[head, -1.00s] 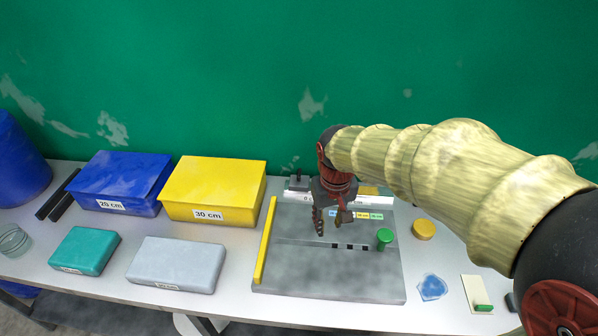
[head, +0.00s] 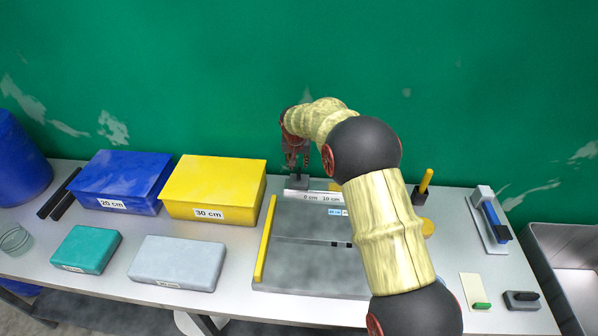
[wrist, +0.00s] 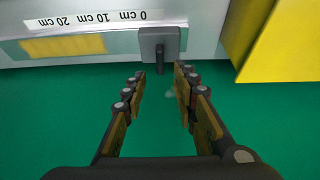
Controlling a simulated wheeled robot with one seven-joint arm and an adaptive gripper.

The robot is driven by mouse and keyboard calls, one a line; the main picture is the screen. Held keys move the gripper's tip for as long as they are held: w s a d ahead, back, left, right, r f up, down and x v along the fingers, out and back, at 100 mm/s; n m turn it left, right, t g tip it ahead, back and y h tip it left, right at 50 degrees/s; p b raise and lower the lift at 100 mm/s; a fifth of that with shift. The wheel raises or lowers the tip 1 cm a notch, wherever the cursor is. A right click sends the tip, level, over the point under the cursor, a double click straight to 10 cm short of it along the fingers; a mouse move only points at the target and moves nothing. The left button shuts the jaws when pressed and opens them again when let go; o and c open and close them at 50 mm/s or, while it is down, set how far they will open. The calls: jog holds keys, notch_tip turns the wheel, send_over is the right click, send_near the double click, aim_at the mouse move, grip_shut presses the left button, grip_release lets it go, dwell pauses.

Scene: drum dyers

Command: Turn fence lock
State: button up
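The lock looks to be a dark grey block (wrist: 160,42) with a short dark lever (wrist: 160,66) in the wrist view, at the end of a white scale strip (wrist: 85,20) marked 0, 10 and 20 cm. In the head view it sits at the back left of the grey board, partly hidden by my gripper (head: 296,160). My gripper is open; in the wrist view its fingertips (wrist: 158,78) stand either side of the lever's end, with no visible contact. A yellow bar (head: 265,240), possibly the fence, lies along the board's left edge.
A yellow box (head: 213,185) stands close left of the lock, with a blue box (head: 118,180) beyond. The green wall (head: 220,80) is behind. My arm covers the board's right part. A blue-handled tool (head: 490,217) and a sink (head: 575,255) are at right.

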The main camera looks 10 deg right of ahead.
aim_at(299, 172)
jog(key=b+x, duration=0.1)
jog(key=x, duration=0.7)
jog(key=shift+r, duration=0.1)
jog(key=c, duration=0.3)
jog(key=c, duration=0.4)
grip_shut()
